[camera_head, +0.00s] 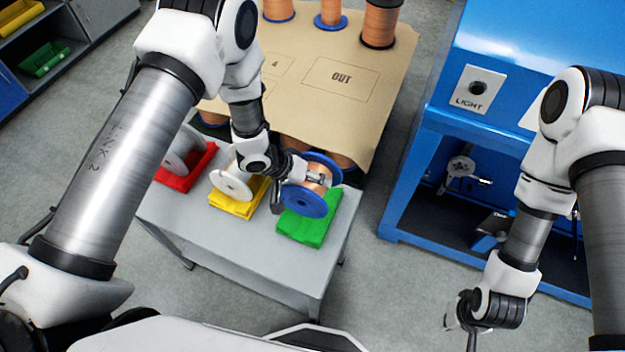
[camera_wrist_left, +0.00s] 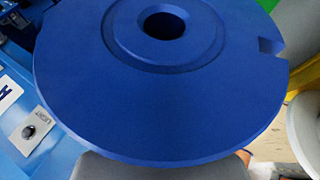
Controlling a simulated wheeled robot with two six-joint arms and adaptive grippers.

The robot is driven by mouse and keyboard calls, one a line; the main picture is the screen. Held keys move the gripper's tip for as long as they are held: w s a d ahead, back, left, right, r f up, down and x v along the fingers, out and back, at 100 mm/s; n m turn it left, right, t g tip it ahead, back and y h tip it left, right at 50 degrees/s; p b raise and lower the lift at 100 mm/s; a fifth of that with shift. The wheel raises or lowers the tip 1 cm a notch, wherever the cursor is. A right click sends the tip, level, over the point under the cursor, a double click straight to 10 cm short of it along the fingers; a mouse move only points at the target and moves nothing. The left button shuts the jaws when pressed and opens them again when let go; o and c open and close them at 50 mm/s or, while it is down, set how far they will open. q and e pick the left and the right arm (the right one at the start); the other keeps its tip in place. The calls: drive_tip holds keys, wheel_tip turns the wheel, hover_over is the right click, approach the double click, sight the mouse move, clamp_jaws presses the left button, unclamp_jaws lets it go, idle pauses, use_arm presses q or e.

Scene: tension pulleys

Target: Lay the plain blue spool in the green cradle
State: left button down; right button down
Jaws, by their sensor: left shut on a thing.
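The blue spool (camera_head: 325,162), wound with copper wire, is held with its axle lying roughly level. My left gripper (camera_head: 300,180) is shut on it from the left, between its two blue flanges. The spool is right over the green cradle (camera_head: 308,229), hiding much of it; I cannot tell whether they touch. In the left wrist view, one blue flange (camera_wrist_left: 155,95) fills most of the picture, with a centre hole and a small notch at its right edge. A bit of the green cradle shows at the top right. My right gripper (camera_head: 468,318) hangs low at right, its fingers unclear.
Yellow (camera_head: 234,207) and red (camera_head: 187,178) cradles, each with a white-flanged spool, stand left of the green one on the grey table (camera_head: 235,250). Behind is a tan board (camera_head: 300,40) with several copper spools. A blue cabinet (camera_head: 405,180) stands at right.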

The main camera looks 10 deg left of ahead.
use_arm(q)
wheel_tip(320, 180, down, 3)
drive_tip(key=shift+r+b, duration=0.15)
drive_tip(key=shift+b, duration=1.1)
drive_tip(key=shift+f+b, duration=0.6)
drive_tip(key=shift+f, duration=1)
drive_tip(key=shift+c, duration=0.7)
unclamp_jaws()
drive_tip(key=shift+s, duration=0.1)
drive_tip(key=s+a+r+p, duration=0.1)
drive_tip(key=a+r+p, duration=0.2)
drive_tip(key=r, duration=0.6)
drive_tip(key=s+a+r+p, duration=0.2)
drive_tip(key=a+r+p, duration=0.1)
drive_tip(key=r+p, duration=0.4)
wheel_tip(320, 180, up, 3)
drive_tip(key=shift+s+a+f, duration=0.15)
drive_tip(key=shift+s, duration=0.05)
